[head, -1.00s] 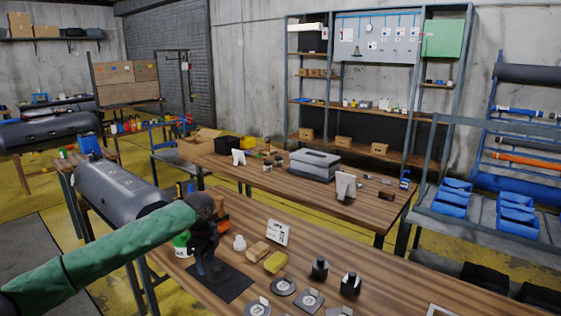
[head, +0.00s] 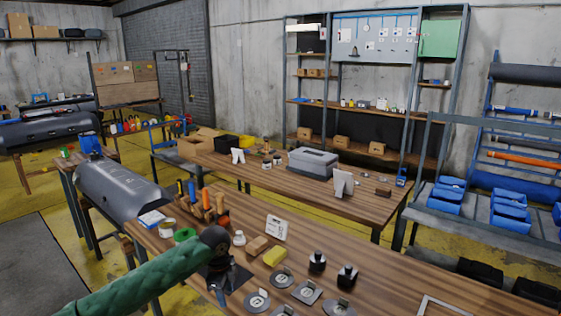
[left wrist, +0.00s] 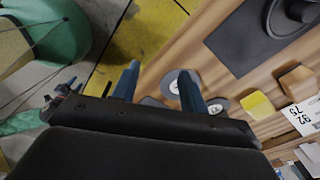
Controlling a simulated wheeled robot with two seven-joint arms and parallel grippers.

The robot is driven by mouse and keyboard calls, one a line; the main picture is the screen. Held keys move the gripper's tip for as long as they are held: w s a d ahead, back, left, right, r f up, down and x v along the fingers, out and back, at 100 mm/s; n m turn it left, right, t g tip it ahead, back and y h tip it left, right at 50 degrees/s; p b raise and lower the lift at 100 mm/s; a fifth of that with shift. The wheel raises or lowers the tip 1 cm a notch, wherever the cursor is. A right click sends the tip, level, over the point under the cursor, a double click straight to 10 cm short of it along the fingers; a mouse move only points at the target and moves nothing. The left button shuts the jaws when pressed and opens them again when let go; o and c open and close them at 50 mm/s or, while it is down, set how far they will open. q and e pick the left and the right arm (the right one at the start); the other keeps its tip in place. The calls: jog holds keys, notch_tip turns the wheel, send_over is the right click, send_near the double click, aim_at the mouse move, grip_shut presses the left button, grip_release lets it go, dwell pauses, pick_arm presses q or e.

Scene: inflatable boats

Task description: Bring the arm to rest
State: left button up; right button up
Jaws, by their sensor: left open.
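My left arm's green sleeve comes in from the lower left in the head view. Its dark left gripper (head: 220,292) points down over the near part of the wooden workbench (head: 390,270), beside a black mat (head: 238,276) that it partly covers. My right gripper is in neither view.
Near the arm on the bench stand a tool rack (head: 203,206), a white card (head: 277,228), a wooden block (head: 256,245), two black fittings (head: 317,262) and several round discs (head: 257,301). A grey inflatable tube (head: 118,190) lies to the left. The bench's right part is mostly clear.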

pick_arm(q)
jog(key=s+d+f+n+t+h, duration=0.1)
jog(key=s+d+f+n, duration=0.3)
jog(key=s, duration=0.5)
jog(key=s+d+f+n+t+h, duration=0.1)
jog(key=s+d+f+n+h, duration=0.1)
jog(key=s+d+f, duration=0.55)
jog(key=s+a+f+n+y, duration=0.1)
jog(key=s+a+n, duration=0.3)
jog(key=s+a, duration=0.3)
jog(key=s+a+n+t+y, duration=0.1)
jog(key=s+a+n, duration=0.3)
jog(key=s, duration=0.6)
jog(key=s+a+f+n+y, duration=0.1)
jog(key=s+a+n+y, duration=0.1)
jog(key=s+a+n, duration=0.35)
jog(key=s+d+f+g, duration=0.1)
jog(key=s+d+f, duration=0.1)
jog(key=f, duration=1.1)
jog(key=s+d+f+m+g+h, duration=0.1)
jog(key=s+d+f, duration=0.2)
jog(key=f, duration=1.1)
jog(key=shift+s, duration=0.15)
